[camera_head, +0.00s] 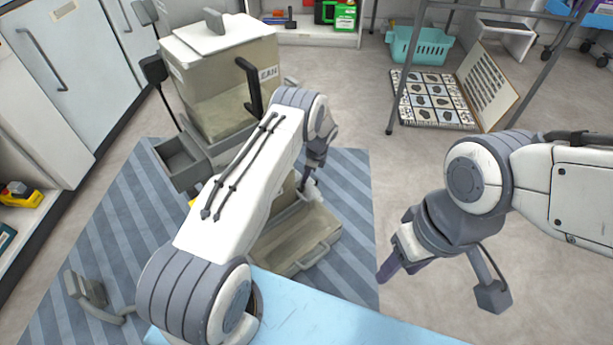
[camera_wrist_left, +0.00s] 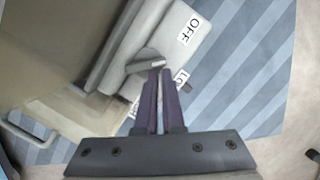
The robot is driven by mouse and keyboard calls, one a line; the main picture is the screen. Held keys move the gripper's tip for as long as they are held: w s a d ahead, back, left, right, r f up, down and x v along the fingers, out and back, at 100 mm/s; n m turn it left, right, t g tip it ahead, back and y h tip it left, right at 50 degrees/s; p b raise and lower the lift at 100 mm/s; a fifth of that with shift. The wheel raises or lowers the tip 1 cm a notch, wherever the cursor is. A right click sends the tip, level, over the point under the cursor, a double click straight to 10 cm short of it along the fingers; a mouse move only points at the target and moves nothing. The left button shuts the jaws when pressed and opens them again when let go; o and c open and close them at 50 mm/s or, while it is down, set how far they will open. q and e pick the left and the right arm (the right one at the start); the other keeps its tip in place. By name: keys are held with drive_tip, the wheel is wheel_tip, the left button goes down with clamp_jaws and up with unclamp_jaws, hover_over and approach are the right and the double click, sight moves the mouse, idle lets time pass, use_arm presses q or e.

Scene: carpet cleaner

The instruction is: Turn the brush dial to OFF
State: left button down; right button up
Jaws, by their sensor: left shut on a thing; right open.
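The brush dial (camera_wrist_left: 146,64) is a grey knob on the carpet cleaner's sloped grey housing. In the left wrist view the tips of my left gripper (camera_wrist_left: 160,74) are nearly together and shut on the dial's bar. The pale-tipped end of the bar points right, between the OFF label (camera_wrist_left: 188,28) and the partly hidden LO label (camera_wrist_left: 181,77). In the head view the carpet cleaner (camera_head: 222,75) stands on the mat, and my left gripper (camera_head: 309,180) reaches its right side; the dial cannot be made out there. My right gripper (camera_head: 391,269) is open and empty, away from the cleaner.
A striped blue mat (camera_head: 120,220) lies under the cleaner. An open tray-like part (camera_head: 297,240) is low at the cleaner's front. A teal basket (camera_head: 419,48) and an open case (camera_head: 430,100) of dark pieces lie behind. Bare floor surrounds my right gripper.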

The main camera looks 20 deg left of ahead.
use_arm(q)
drive_tip(key=shift+s+a, duration=0.2)
drive_tip(key=shift+a, duration=0.2)
